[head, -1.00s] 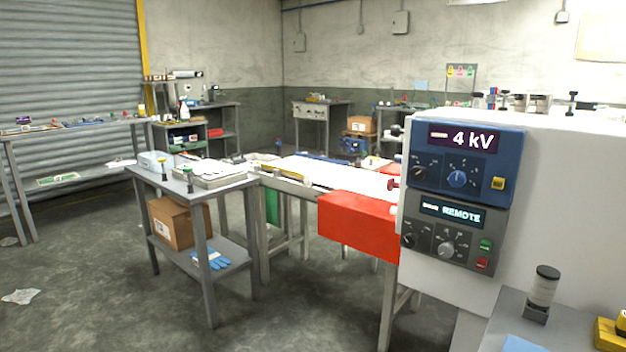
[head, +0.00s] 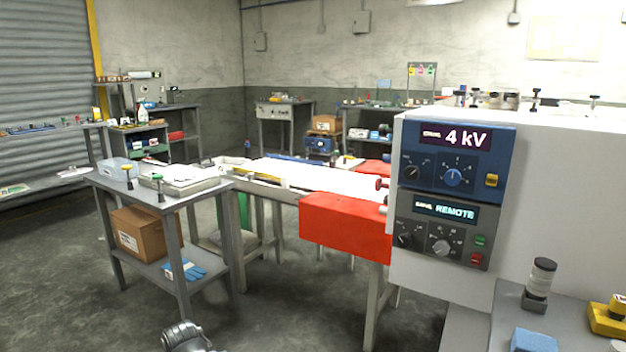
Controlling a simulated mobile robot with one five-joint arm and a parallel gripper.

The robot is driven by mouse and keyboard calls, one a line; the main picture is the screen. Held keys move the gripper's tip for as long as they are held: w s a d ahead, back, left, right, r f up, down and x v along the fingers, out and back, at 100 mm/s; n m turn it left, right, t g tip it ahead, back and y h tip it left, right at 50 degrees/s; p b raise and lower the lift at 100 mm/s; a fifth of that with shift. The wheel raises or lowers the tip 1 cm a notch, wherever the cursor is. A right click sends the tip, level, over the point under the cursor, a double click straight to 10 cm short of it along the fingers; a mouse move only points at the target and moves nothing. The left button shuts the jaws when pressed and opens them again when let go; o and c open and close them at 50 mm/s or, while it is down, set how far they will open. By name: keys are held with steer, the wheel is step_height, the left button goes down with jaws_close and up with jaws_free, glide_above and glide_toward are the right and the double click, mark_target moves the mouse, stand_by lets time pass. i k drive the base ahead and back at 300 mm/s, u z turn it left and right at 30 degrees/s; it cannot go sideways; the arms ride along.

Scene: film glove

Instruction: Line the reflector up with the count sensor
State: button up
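I cannot make out a reflector or a count sensor for certain in the head view. A film line with a bright white web (head: 310,173) runs across the middle, with a red box-shaped cover (head: 345,226) at its near end. Small parts along the line's edges are too small to tell apart. A grey rounded metal piece, apparently part of my arm, shows at the bottom edge left of centre. My gripper's fingers are not visible.
A white machine cabinet with a blue panel reading 4 kV (head: 456,158) and a grey REMOTE panel (head: 441,231) stands at right. A grey cart (head: 190,205) holding a cardboard box (head: 143,232) stands left. Grey floor (head: 60,265) is open at lower left.

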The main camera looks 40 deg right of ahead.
mark_target(284, 179)
steer(key=z, duration=0.25)
steer(key=i, duration=1.65)
steer(key=u, duration=0.1)
